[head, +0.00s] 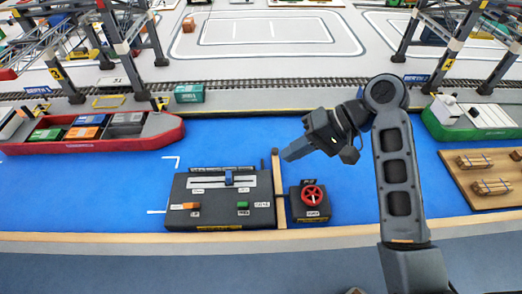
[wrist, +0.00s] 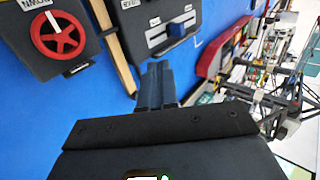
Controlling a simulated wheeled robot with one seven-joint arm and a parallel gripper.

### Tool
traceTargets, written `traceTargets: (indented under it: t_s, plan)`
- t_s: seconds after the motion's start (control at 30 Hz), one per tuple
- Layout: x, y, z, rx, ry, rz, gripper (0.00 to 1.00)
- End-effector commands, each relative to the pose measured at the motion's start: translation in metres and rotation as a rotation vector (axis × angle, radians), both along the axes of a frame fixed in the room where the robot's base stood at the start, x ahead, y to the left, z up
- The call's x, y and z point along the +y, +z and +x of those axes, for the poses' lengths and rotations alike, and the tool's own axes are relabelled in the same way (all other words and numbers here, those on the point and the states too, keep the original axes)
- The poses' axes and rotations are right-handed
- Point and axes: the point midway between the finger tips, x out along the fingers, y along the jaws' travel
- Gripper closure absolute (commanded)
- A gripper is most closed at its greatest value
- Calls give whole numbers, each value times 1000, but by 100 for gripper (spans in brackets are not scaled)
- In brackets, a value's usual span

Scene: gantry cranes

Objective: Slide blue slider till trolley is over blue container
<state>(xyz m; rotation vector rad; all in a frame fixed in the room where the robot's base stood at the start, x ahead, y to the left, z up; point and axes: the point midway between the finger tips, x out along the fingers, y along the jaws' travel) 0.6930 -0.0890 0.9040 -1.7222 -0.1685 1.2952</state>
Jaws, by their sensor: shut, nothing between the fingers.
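The blue slider (head: 229,179) sits on a white slot in the black control panel (head: 180,220), right of the slot's middle. It also shows in the wrist view (wrist: 176,30) near the top. My gripper (head: 287,156) is shut and empty, above the blue mat, up and to the right of the panel and apart from the slider. Its closed fingers show in the wrist view (wrist: 156,82). I cannot make out the trolley.
A wooden strip (head: 279,190) stands between the panel and a black box with a red handwheel (head: 313,195). Crane legs (head: 66,80) rise behind. A green ship (head: 470,125) and a wooden tray (head: 490,199) lie at right.

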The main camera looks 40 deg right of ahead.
Motion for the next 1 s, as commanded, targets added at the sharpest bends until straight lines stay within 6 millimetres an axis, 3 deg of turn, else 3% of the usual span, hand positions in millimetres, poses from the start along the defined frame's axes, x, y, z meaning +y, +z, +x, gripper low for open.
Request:
traceTargets:
  t_s: [0.53, 0.73, 1.0]
  plan:
    - [58, -66, 41, 3, 4, -2, 100]
    - [79, -65, 58, 0, 4, -3, 100]
    - [89, -65, 65, 0, 1, -2, 100]
